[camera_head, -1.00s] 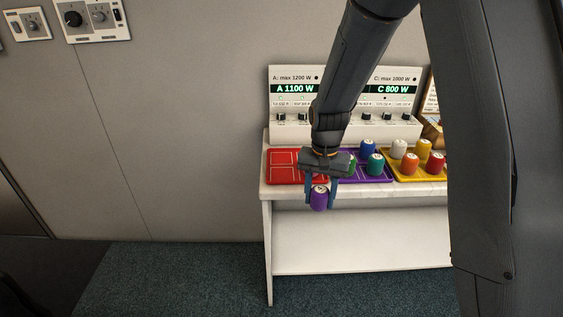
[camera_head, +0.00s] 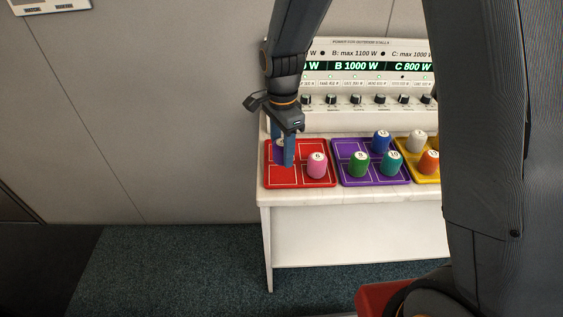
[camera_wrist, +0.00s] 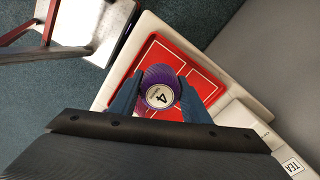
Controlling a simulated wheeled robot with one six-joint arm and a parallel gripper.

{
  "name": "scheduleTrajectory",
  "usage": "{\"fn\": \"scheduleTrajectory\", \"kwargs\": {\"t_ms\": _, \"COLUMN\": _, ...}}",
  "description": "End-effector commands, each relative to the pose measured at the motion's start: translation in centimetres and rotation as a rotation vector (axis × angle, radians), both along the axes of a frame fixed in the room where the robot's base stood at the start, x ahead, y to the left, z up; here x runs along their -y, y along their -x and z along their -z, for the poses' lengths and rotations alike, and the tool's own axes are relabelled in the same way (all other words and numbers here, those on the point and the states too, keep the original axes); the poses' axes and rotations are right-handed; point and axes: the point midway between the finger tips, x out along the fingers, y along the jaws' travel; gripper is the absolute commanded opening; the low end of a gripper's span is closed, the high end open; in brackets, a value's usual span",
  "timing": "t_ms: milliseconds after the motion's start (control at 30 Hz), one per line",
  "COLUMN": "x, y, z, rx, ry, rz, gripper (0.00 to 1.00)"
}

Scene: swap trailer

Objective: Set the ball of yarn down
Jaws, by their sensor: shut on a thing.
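The ball of yarn (camera_wrist: 158,89) is purple, with a round label marked 4. My gripper (camera_wrist: 158,100) is shut on it, with blue fingers on either side. In the head view, my gripper (camera_head: 284,157) is over the left part of the red tray (camera_head: 299,184), and the purple yarn (camera_head: 278,153) is partly hidden by a finger. In the wrist view, the red tray (camera_wrist: 206,87) lies beneath the yarn. I cannot tell whether the yarn touches the tray.
A pink ball (camera_head: 317,166) sits on the red tray, right of my gripper. The purple tray (camera_head: 350,148) holds green, blue and teal balls. A yellow tray (camera_head: 415,179) is farther right. A white panel with knobs (camera_head: 350,115) stands behind.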

Motion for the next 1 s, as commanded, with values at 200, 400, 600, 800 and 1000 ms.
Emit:
{"fn": "scheduleTrajectory", "kwargs": {"t_ms": 200, "x": 0.0, "y": 0.1, "z": 1.9, "rx": -0.003, "ry": 0.001, "rz": -0.001, "gripper": 0.21}}
{"fn": "scheduleTrajectory", "kwargs": {"t_ms": 400, "x": -0.1, "y": 0.1, "z": 4.5, "rx": -0.003, "ry": 0.001, "rz": -0.004, "gripper": 0.21}}
{"fn": "scheduleTrajectory", "kwargs": {"t_ms": 600, "x": -0.2, "y": 0.1, "z": 5.2, "rx": 0.001, "ry": 0.0, "rz": -0.005, "gripper": 0.21}}
{"fn": "scheduleTrajectory", "kwargs": {"t_ms": 800, "x": -0.2, "y": 0.0, "z": 5.3, "rx": 0.001, "ry": 0.0, "rz": -0.005, "gripper": 0.21}}
{"fn": "scheduleTrajectory", "kwargs": {"t_ms": 1000, "x": -0.2, "y": 0.1, "z": 5.5, "rx": 0.001, "ry": 0.0, "rz": -0.005, "gripper": 0.51}}
